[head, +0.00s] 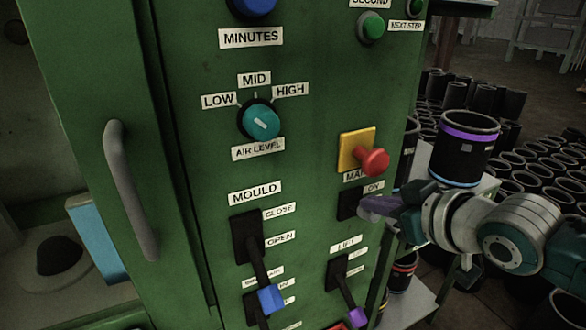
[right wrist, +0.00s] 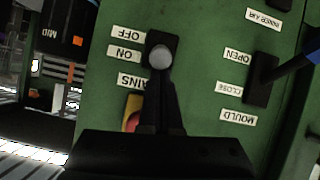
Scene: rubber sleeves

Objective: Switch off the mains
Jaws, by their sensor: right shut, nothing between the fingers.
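The mains switch is a black plate (head: 349,204) on the green panel, below the red mushroom button. In the right wrist view, which is upside down, its black plate (right wrist: 164,38) sits beside the OFF label (right wrist: 132,33) and ON label (right wrist: 124,52). A round grey knob (right wrist: 161,56) shows nearly level with ON. My right gripper (head: 388,206) is shut and empty, in front of the switch from the right. It hides the lower labels in the head view. Its dark fingers (right wrist: 164,90) lie just by the knob; I cannot tell whether they touch. My left gripper is out of view.
The red button (head: 374,162) on its yellow plate juts out just above the gripper. The mould lever (head: 270,298) and lift lever (head: 356,316) project below. A black sleeve with a purple band (head: 466,143) stands behind my right wrist.

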